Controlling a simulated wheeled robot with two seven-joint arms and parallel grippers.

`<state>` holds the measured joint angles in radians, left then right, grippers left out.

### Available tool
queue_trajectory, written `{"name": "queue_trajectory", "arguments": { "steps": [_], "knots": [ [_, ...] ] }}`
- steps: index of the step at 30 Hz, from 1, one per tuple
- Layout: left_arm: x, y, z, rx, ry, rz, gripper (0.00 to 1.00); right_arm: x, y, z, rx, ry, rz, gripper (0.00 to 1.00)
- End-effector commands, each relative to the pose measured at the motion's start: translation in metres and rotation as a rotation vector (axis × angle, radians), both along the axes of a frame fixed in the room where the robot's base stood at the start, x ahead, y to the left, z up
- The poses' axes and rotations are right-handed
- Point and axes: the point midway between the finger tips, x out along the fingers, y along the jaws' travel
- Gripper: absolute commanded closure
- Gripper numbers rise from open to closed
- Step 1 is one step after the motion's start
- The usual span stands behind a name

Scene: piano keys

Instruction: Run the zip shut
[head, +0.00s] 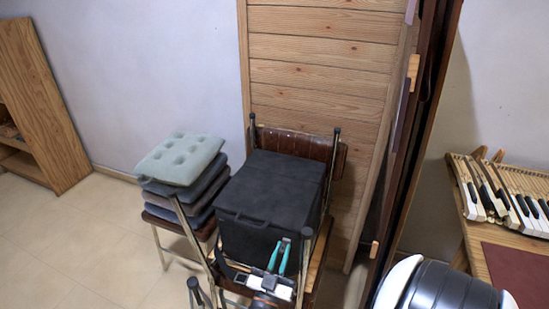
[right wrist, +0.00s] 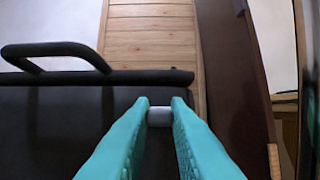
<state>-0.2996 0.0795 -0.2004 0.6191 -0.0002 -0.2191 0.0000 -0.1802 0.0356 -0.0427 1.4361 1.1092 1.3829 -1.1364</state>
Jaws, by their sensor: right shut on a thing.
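A black box-shaped bag (head: 270,190) sits on a chair in the head view, its lid lying flat on top. Its dark side and top edge (right wrist: 140,78) fill the left of the right wrist view, with a black loop handle (right wrist: 55,49). My right gripper (head: 280,245), with teal fingers, is at the bag's front right side. In the right wrist view my right gripper (right wrist: 159,108) is shut on a small pale grey piece, which looks like the zip pull (right wrist: 159,116). The zip's teeth cannot be made out. My left gripper is not in view.
Stacked cushions (head: 181,160) stand left of the bag. A wooden panel (head: 320,75) is close behind the chair, and dark upright boards (head: 415,130) stand to the right. Piano keys (head: 500,195) lie on a bench at far right. Open floor (head: 90,235) lies left.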

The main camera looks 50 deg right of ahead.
Motion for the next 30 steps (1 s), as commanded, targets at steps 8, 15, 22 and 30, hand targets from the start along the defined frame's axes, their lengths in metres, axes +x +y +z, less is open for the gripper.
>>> {"name": "queue_trajectory", "arguments": {
  "steps": [8,15,22,30],
  "knots": [
    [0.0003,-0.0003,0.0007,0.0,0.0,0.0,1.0,-0.0046,-0.0012,-0.003,0.004,0.004,-0.004,1.0],
    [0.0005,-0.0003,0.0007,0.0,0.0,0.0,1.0,-0.0053,-0.0014,-0.0032,0.003,0.004,-0.007,0.72],
    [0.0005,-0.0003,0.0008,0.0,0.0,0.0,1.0,-0.0037,-0.0011,-0.0014,0.002,0.001,-0.004,0.63],
    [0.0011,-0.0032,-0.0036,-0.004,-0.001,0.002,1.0,-0.0014,0.0006,-0.0083,0.001,0.002,0.001,0.63]
  ]
}}
